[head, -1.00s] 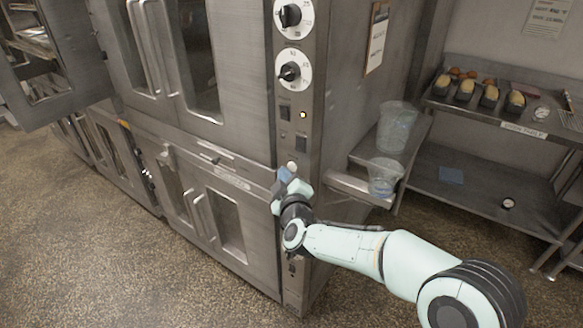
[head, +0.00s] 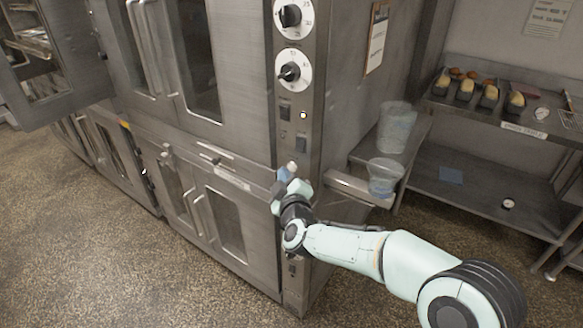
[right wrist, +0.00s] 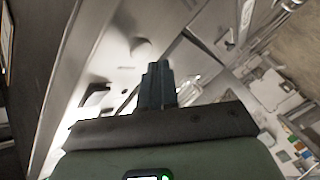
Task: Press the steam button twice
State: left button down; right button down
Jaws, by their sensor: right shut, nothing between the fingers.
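The round pale button (head: 292,167) that I take for the steam button sits low on the oven's narrow control panel (head: 312,60). In the right wrist view a pale round knob (right wrist: 140,47) shows to the left of my fingertips, apparently the same button. My right gripper (head: 283,174) is shut and empty, just left of and below the button in the head view. It also shows in the right wrist view (right wrist: 158,72), with its dark fingers together. I cannot tell for sure whether it touches the button. My left gripper is not in view.
Above the button are two dials (head: 291,73), rocker switches and a small lit lamp (head: 303,115). Clear plastic containers (head: 396,126) stand on a side shelf to the right. A steel table (head: 460,107) with loaf tins stands beyond. Oven door handles (head: 207,215) are to the left.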

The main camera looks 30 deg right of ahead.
jog(key=shift+d, duration=0.2)
dwell(0.6)
jog(key=shift+w+d, duration=0.15)
jog(key=shift+d, duration=0.05)
jog(key=shift+w+d, duration=0.15)
jog(key=shift+d, duration=0.25)
dwell(0.6)
jog(key=shift+a+p, duration=0.15)
jog(key=shift+p, duration=0.15)
jog(key=shift+s+a+p, duration=0.3)
jog(key=shift+a, duration=0.3)
jog(key=a, duration=0.1)
jog(key=s+a+p, duration=0.1)
jog(key=a, duration=0.1)
jog(key=s+a, duration=0.1)
jog(key=shift+a+p, duration=0.35)
jog(key=shift+p, duration=0.05)
